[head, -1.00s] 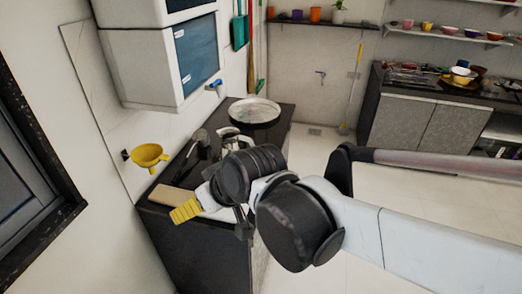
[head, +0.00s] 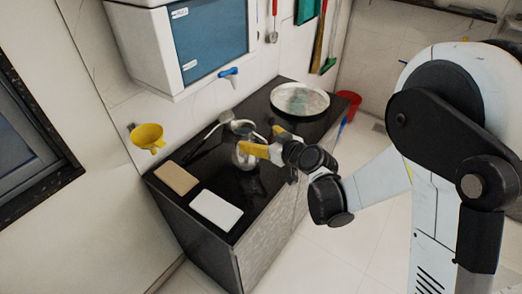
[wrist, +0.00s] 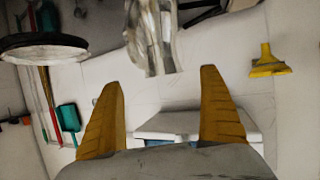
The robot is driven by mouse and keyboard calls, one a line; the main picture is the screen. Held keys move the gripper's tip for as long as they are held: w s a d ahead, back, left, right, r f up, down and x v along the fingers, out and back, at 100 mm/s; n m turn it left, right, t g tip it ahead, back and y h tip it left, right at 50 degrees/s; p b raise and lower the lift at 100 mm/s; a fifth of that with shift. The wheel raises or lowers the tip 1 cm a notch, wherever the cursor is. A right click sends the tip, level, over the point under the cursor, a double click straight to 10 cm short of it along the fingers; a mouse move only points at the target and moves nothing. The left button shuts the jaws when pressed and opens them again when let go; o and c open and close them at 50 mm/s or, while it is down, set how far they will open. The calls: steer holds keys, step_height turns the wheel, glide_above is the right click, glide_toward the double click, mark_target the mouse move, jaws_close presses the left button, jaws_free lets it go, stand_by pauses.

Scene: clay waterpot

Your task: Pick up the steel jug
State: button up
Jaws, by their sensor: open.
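The steel jug (wrist: 152,38) shows in the wrist view as a shiny grey shape at the top edge, partly cut off. It lies beyond my fingertips and between their lines, with a gap visible. In the head view the jug (head: 243,159) stands on the dark counter (head: 262,190), partly hidden behind a yellow finger. My gripper (head: 262,141) is open beside it, over the counter. Its two yellow fingers (wrist: 160,78) are spread in the wrist view, with nothing held.
A wide round pan (head: 300,101) sits at the counter's far end. A tan board (head: 177,178) and a white board (head: 216,210) lie at the near end. A yellow funnel-like piece (head: 147,137) is on the wall. A wall-hung box (head: 190,45) is above the counter.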

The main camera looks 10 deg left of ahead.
mark_target(250, 135)
steer(key=b+x, duration=0.1)
steer(key=x, duration=0.3)
steer(key=shift+a+f, duration=0.15)
steer(key=shift+a, duration=0.1)
steer(key=b+x, duration=0.2)
steer(key=x, duration=0.3)
steer(key=shift+a+f, duration=0.15)
steer(key=shift+c, duration=0.3)
steer(key=c, duration=1.5)
